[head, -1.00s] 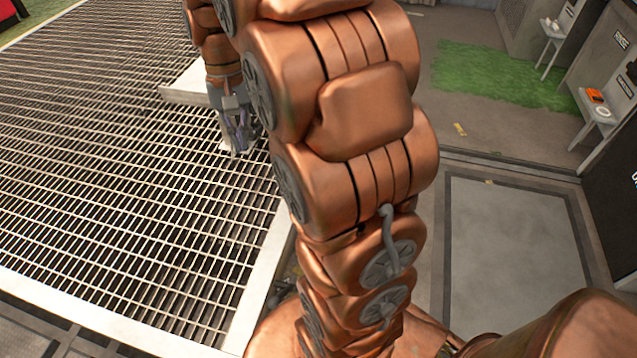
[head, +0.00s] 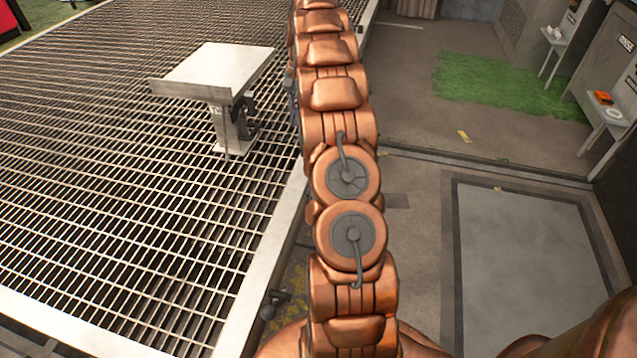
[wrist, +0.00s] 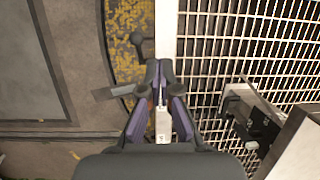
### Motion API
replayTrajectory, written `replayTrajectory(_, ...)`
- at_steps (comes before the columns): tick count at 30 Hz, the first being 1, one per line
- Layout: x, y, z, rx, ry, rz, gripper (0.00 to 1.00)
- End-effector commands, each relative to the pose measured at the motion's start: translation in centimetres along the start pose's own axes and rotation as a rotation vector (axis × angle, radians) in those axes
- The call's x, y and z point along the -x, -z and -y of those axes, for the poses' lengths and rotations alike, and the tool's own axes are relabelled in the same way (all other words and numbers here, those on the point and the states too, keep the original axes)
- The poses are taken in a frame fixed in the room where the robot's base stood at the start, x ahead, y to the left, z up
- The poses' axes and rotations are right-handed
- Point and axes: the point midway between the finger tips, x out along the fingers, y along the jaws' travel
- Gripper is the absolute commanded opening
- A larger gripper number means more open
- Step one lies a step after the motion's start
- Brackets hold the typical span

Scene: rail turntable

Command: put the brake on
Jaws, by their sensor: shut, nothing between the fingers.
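A dark lever with a round knob (wrist: 138,39) stands by the turntable's pale rim (wrist: 166,28), over a yellow-and-black worn strip; it also shows low in the head view (head: 275,297). No label on it can be read. My gripper (wrist: 160,80) is shut and empty in the wrist view, over the rim and just below the knob in the picture, apart from it. A white-topped pedestal (head: 222,70) stands on the grating, with a black mechanism (wrist: 248,118) on its side, right of my gripper. My arm hides the gripper in the head view.
The slatted turntable deck (head: 90,190) fills the left. A small grey plate (wrist: 114,92) lies beside the gripper. Bare floor with a framed pale panel (head: 530,260) is to the right. Side shelves (head: 607,112) hold small objects, beyond a green patch (head: 500,80).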

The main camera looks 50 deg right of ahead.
Motion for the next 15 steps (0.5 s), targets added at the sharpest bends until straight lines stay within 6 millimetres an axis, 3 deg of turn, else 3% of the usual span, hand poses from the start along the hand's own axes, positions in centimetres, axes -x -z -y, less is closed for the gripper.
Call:
replayTrajectory(1, -1.8, 1.8, -1.1, -0.027, 0.009, 0.004, 0.0)
replayTrajectory(6, -5.3, 6.5, -4.3, -0.104, 0.04, 0.01, 0.0)
replayTrajectory(15, -9.3, 10.9, -8.5, -0.191, 0.075, 0.019, 0.0)
